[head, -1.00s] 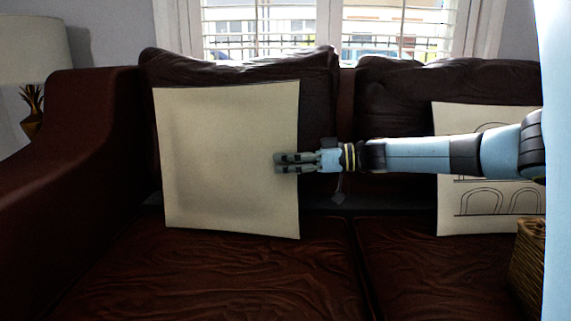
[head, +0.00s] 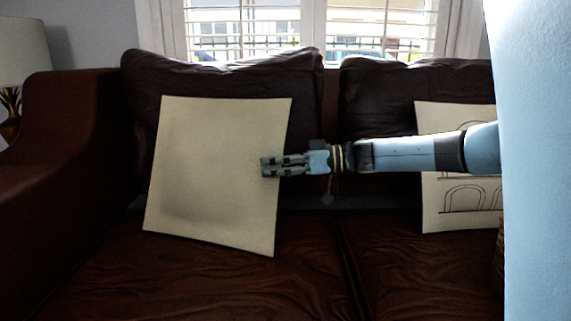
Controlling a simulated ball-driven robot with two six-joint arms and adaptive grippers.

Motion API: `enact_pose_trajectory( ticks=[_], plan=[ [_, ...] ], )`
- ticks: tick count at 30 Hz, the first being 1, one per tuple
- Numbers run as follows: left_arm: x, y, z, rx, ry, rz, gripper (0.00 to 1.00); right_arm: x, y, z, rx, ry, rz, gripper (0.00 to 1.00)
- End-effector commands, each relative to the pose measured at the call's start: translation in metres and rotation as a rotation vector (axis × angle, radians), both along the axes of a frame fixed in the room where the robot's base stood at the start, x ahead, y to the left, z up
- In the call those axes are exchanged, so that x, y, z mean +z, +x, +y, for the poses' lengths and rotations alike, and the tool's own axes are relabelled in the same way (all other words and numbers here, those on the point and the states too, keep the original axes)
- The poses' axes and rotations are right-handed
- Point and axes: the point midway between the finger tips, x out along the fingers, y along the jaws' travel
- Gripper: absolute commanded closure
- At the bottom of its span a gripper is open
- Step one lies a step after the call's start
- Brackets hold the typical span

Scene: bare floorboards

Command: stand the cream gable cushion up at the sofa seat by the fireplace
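A plain cream cushion (head: 210,175) is on the left sofa seat, in front of the dark back cushion. It is tilted, its top edge shifted to the right and its lower right corner lowest. No gable drawing shows on its face. A second cream cushion (head: 450,190) with line-drawn arches stands on the right seat, partly hidden by my arm. My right gripper (head: 264,167) reaches in from the right, in front of the plain cushion's right edge. Its two fingers look a little apart, with cushion face between and behind them. My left gripper is not in view.
The dark red sofa has a high armrest (head: 65,130) at the left and a window behind. A lamp (head: 20,60) stands beyond the armrest. The front of the left seat (head: 200,285) is clear. No fireplace shows.

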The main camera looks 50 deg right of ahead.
Motion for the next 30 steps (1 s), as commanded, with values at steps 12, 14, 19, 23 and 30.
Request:
enact_pose_trajectory(
  ticks=[12, 14, 19, 23, 30],
  plan=[
    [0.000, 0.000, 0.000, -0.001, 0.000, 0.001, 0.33, 0.005, -0.048, -0.032, 0.002, -0.003, 0.008, 0.59],
    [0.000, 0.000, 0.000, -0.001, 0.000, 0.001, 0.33, 0.006, -0.052, -0.035, 0.003, -0.003, 0.006, 0.59],
    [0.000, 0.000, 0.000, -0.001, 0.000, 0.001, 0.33, 0.008, -0.059, -0.040, 0.001, -0.002, 0.002, 0.59],
    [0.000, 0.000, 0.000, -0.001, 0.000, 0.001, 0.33, 0.009, -0.060, -0.041, 0.000, -0.001, 0.001, 0.59],
    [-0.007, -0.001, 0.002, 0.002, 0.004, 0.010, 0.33, 0.019, -0.059, -0.041, -0.001, 0.000, -0.009, 0.59]
  ],
)
